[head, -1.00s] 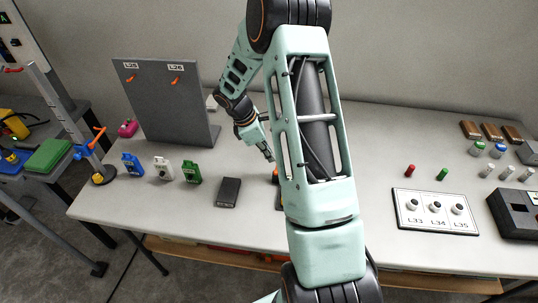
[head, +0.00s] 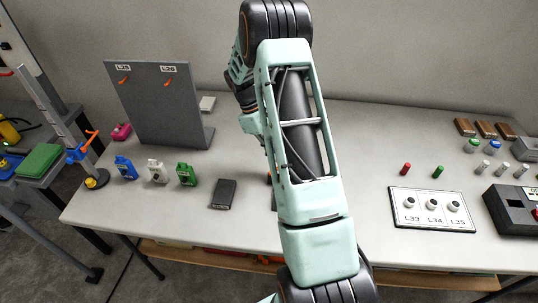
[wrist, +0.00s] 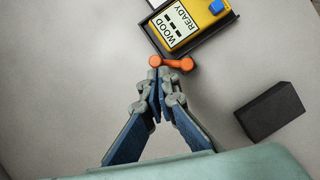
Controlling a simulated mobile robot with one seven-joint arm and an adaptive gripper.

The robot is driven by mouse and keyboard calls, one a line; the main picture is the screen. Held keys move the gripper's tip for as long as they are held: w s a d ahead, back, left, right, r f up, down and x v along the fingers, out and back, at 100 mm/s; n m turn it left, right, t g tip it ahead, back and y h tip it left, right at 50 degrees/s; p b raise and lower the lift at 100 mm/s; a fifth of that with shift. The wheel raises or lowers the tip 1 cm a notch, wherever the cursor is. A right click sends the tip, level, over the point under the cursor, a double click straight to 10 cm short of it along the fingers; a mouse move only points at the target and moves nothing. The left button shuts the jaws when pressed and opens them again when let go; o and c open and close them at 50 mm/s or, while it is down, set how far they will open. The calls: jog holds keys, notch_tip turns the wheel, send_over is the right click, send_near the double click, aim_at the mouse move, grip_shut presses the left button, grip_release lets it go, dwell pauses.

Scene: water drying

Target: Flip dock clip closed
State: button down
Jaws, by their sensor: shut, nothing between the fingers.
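The dock is a black tray (wrist: 205,38) at the top of the wrist view, holding a yellow meter (wrist: 205,12) with a blue button and a label reading WOOD and READY. The orange dock clip (wrist: 172,63) lies across the tray's near edge, with a round knob at each end. My gripper (wrist: 164,76) is shut and empty, its tips right at the clip's left part; whether they touch it I cannot tell.
A black box (wrist: 271,112) lies right of my gripper in the wrist view; it also shows in the head view (head: 224,194). A grey panel (head: 150,115) with orange hooks stands at the back left.

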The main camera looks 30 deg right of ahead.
jog(key=m, duration=0.2)
jog(key=s+d+m+y, duration=0.1)
jog(key=shift+m+g+b, duration=0.3)
jog(key=shift+m, duration=0.1)
jog(key=m, duration=0.1)
jog(key=s+m+y, duration=0.1)
jog(key=m, duration=0.1)
jog(key=shift+d+y, duration=0.3)
jog(key=shift+a, duration=0.15)
jog(key=shift+s+a, duration=0.1)
jog(key=shift+a, duration=0.55)
jog(key=shift+r, duration=0.1)
jog(key=v, duration=1.2)
